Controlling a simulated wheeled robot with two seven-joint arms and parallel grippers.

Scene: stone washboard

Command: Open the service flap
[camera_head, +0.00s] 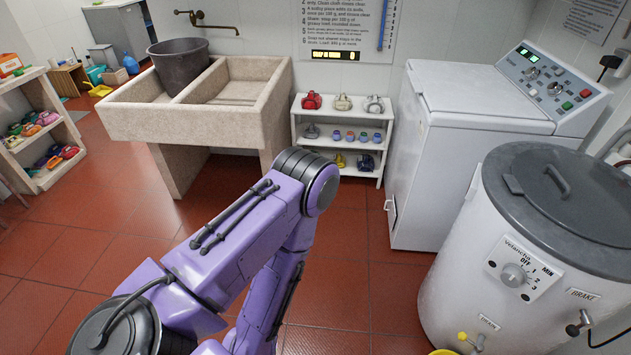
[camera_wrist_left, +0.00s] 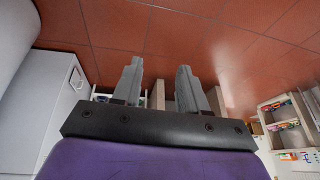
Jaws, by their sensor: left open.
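The service flap appears to be the small dark-outlined panel (camera_head: 391,209) low on the side of the white top-loading washing machine (camera_head: 420,165). It looks closed, seen nearly edge-on. A similar small panel (camera_wrist_left: 76,79) shows on the white machine side at the left of the left wrist view. My left gripper (camera_wrist_left: 157,72) is open and empty, with its two grey fingers apart over red floor and away from the panel. My purple left arm fills the lower middle of the head view, and its gripper is hidden there. My right gripper is not in view.
A stone washboard sink (camera_head: 195,112) with a dark bucket (camera_head: 180,66) stands at the back left. A white shelf (camera_head: 343,145) with small items stands left of the washing machine. A white drum (camera_head: 480,250) stands at the right. Red tiled floor (camera_head: 345,245) is clear between.

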